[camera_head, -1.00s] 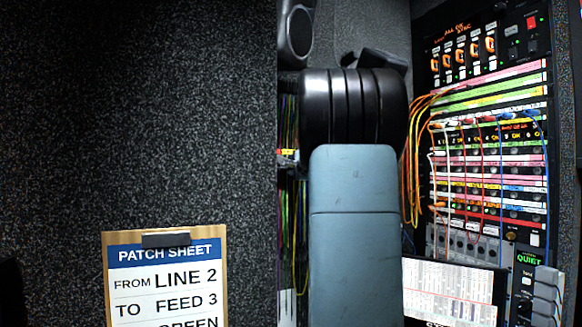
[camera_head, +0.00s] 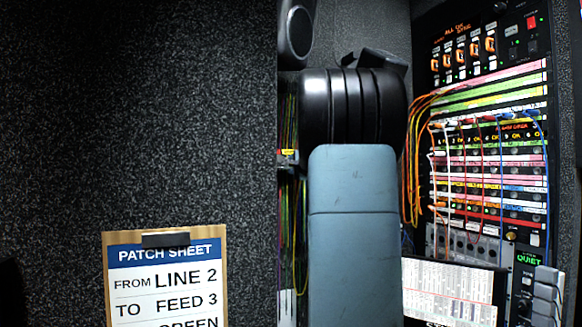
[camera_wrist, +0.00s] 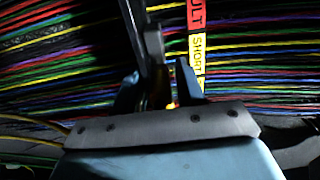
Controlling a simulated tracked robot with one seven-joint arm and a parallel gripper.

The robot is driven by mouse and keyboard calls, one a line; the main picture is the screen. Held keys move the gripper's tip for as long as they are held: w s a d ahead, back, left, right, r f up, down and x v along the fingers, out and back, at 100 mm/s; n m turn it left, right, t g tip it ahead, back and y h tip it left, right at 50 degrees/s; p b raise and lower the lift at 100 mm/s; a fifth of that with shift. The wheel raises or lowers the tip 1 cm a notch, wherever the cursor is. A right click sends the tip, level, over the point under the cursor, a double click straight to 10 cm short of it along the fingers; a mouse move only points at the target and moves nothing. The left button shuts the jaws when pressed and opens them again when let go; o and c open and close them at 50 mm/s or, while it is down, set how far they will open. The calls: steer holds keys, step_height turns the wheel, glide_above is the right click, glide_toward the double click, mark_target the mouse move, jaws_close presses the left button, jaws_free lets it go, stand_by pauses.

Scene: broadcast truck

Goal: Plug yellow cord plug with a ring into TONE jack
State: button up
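In the wrist view my gripper (camera_wrist: 158,88) points at a bank of coloured cables. Its two blue-grey fingers stand apart on either side of a dark, narrow thing with an amber-yellow patch (camera_wrist: 159,94) low between them. I cannot tell whether this is the yellow plug or whether the fingers grip it. A grey metal piece (camera_wrist: 153,45) rises just above the fingers. No ring can be made out for sure. In the head view my arm hides most of the gripper. No TONE label is readable in either view.
A red and yellow tag strip (camera_wrist: 197,40), partly reading "ULT" and "SHORT", hangs right of the fingers. A patch bay (camera_head: 490,170) with several cords stands at right, with a printed sheet (camera_head: 450,290) below it. A patch sheet clipboard (camera_head: 165,280) is at lower left.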

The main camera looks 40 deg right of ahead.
steer(key=shift+r, duration=0.3)
jaws_close()
steer(key=shift+c, duration=0.4)
jaws_free()
steer(key=o, duration=1)
steer(key=shift+f, duration=0.25)
steer(key=shift+o, duration=0.2)
steer(key=v, duration=1.3)
steer(key=shift+s, duration=0.35)
steer(key=shift+a+f, duration=0.1)
